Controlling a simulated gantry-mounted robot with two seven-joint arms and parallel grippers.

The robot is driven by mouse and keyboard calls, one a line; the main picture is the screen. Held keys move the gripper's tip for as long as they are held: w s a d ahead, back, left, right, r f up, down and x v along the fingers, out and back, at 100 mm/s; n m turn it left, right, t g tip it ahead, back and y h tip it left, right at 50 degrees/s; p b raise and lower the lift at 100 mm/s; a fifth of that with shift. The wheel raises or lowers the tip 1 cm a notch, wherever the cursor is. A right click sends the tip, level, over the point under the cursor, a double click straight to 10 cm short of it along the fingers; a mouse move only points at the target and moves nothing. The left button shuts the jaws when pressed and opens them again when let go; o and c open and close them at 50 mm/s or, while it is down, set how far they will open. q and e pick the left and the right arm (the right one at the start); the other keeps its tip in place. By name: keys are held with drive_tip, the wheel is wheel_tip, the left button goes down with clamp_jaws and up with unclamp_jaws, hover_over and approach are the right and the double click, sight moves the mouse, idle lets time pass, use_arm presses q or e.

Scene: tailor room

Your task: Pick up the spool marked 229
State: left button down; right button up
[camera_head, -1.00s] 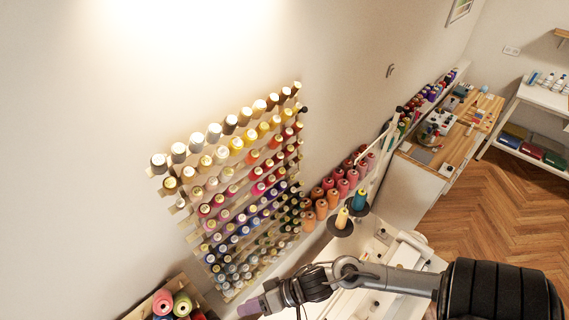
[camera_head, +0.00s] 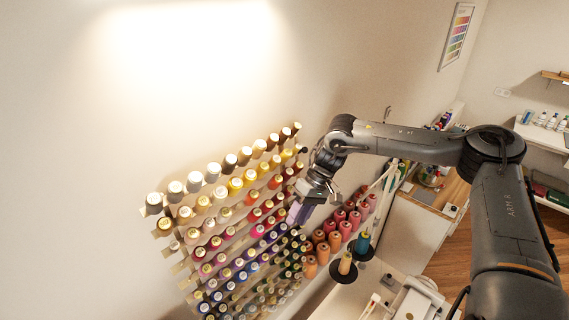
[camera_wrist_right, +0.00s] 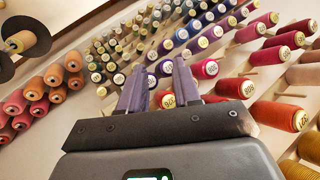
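Many thread spools (camera_head: 236,184) sit in rows on a wooden wall rack. In the right wrist view the spools carry small round number labels, too small or blurred for me to pick out 229. My right gripper (camera_head: 298,213) is at the right edge of the rack, near its middle rows. In the right wrist view the gripper (camera_wrist_right: 158,84) shows its two purple-grey fingers apart. My left gripper is out of view.
Pink and orange spools (camera_head: 335,240) stand right of the rack, also at left in the right wrist view (camera_wrist_right: 40,98). A cream cone (camera_head: 346,263) and a teal cone (camera_head: 363,242) stand on dark discs nearby. A colour chart (camera_head: 457,37) hangs on the wall.

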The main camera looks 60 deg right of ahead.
drive_tip(key=w+d+r+h, duration=0.2)
drive_tip(key=d+r+h, duration=0.15)
drive_tip(key=r, duration=1.05)
drive_tip(key=t+h, duration=0.2)
drive_tip(key=h, duration=0.1)
approach(290, 153)
drive_tip(key=x, duration=0.2)
drive_tip(key=shift+y, duration=0.25)
drive_tip(key=shift+w+p+x, duration=0.15)
drive_tip(key=shift+p+x, duration=0.25)
drive_tip(key=shift+x, duration=1.4)
drive_tip(key=shift+w+p+x, duration=0.1)
drive_tip(key=shift+p+x, duration=0.25)
drive_tip(key=shift+x, duration=1.4)
drive_tip(key=shift+d+r, duration=0.1)
drive_tip(key=shift+d, duration=0.05)
clamp_jaws()
drive_tip(key=shift+r, duration=0.1)
